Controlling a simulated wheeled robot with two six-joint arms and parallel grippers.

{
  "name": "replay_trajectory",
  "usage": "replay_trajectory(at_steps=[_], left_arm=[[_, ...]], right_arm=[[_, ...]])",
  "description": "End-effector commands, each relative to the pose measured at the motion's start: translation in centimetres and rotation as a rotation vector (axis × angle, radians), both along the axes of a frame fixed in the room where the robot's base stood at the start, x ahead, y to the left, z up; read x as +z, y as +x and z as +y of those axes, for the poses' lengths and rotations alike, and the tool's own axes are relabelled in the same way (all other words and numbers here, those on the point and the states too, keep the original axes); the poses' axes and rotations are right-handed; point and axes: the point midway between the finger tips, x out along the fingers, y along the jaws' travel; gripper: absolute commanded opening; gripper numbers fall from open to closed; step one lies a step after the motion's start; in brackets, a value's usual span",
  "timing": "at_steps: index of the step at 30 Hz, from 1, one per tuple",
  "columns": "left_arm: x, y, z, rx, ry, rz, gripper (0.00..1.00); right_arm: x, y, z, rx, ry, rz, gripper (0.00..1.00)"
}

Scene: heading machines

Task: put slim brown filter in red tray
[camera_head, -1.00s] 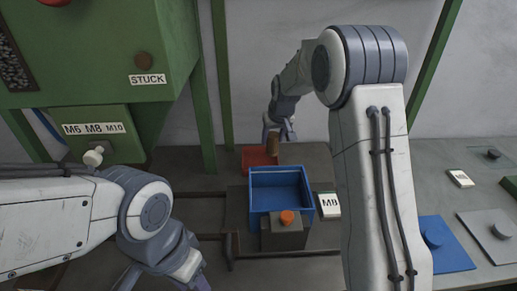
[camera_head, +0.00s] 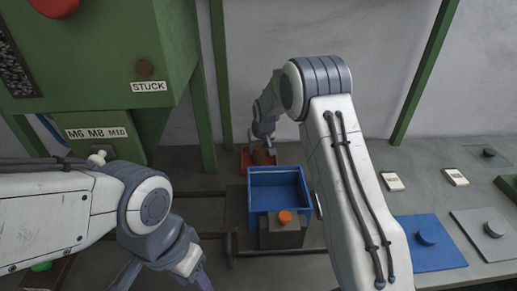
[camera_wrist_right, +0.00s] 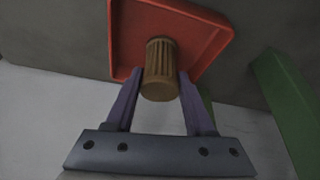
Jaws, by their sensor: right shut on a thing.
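The slim brown filter (camera_wrist_right: 160,72) is a ribbed brown cylinder between the fingers of my right gripper (camera_wrist_right: 160,100) in the right wrist view. My right gripper is shut on it. The red tray (camera_wrist_right: 125,45) lies behind the filter in that view. In the head view my right gripper (camera_head: 262,140) is over the red tray (camera_head: 245,158), with the brown filter (camera_head: 262,157) at its lower end. I cannot tell whether the filter touches the tray floor. My left gripper (camera_head: 165,280) is at the bottom, partly cut off by the frame edge, its fingertips unclear.
A blue bin (camera_head: 278,178) stands just in front of the red tray, with an orange-knobbed block (camera_head: 284,232) before it. A green machine (camera_head: 95,70) fills the left. Blue (camera_head: 430,245) and grey (camera_head: 490,235) plates with knobs lie at right.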

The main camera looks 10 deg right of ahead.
Motion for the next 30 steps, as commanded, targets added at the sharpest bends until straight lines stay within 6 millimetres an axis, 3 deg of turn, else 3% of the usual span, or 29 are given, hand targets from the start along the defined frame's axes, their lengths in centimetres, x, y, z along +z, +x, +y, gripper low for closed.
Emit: replay_trajectory(at_steps=[2, 3, 5, 6, 14, 19, 30], left_arm=[[-0.3, 0.0, 0.0, 0.0, 0.0, 0.0, 0.5], [-0.3, 0.0, 0.0, 0.0, 0.0, 0.0, 0.5], [-0.2, 0.0, 0.0, 0.0, 0.0, 0.0, 0.5], [-0.2, 0.0, 0.0, 0.0, 0.0, 0.0, 0.5], [-0.2, 0.0, 0.0, 0.0, 0.0, 0.0, 0.5], [-0.1, 0.0, 0.0, 0.0, 0.0, 0.0, 0.5], [-1.1, 0.0, 0.0, 0.0, 0.0, 0.0, 0.5]], right_arm=[[-0.4, 0.0, 0.0, 0.0, 0.0, 0.0, 0.0], [-0.4, 0.0, 0.0, 0.0, 0.0, 0.0, 0.58], [-0.3, 0.0, 0.0, 0.0, 0.0, 0.001, 0.81], [-0.3, 0.0, 0.0, 0.0, 0.0, 0.001, 0.84], [-0.2, 0.0, 0.0, 0.0, 0.0, 0.001, 0.84], [0.9, -0.3, 0.0, 0.0, 0.0, -0.002, 0.84], [7.8, -3.4, 0.0, 0.0, 0.0, -0.005, 0.84]])
